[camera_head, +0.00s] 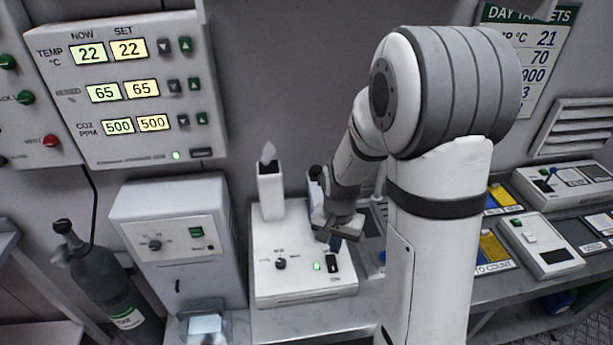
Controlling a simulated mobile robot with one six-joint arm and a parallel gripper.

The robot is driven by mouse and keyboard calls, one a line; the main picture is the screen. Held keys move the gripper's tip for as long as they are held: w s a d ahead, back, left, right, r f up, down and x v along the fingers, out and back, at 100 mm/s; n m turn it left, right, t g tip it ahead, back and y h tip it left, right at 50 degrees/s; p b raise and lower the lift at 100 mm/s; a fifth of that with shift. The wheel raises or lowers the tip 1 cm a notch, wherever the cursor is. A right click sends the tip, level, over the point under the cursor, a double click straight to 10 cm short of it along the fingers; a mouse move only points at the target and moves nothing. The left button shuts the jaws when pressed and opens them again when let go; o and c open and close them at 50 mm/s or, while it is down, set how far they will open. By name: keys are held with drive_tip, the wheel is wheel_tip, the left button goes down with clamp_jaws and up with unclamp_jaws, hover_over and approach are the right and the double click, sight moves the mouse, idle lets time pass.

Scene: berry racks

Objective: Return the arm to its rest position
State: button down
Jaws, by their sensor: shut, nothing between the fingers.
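My white and grey arm stands upright in the right half of the head view, bent at the elbow and reaching down and away toward the bench. My gripper (328,232) is small in the picture, above the right part of a white device (305,289) with a dial, a green light and a dark switch. The gripper is shut and holds nothing. I cannot tell whether its tips touch the device. My arm hides part of the bench behind it.
A control panel (125,133) hangs on the wall at left. A white cabinet (178,265) and a dark gas bottle (100,275) stand left of the device. Small instruments (541,242) and yellow-marked trays (494,247) line the bench at right. Clear wall shows between panel and arm.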

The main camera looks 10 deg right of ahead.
drive_tip(key=s+r+n+t, duration=0.3)
drive_tip(key=s+r+n, duration=0.3)
drive_tip(key=s+r, duration=0.8)
drive_tip(key=shift+w+a+v, duration=0.2)
drive_tip(key=shift+w+v, duration=0.1)
drive_tip(key=shift+v, duration=2.05)
drive_tip(key=shift+r, duration=0.1)
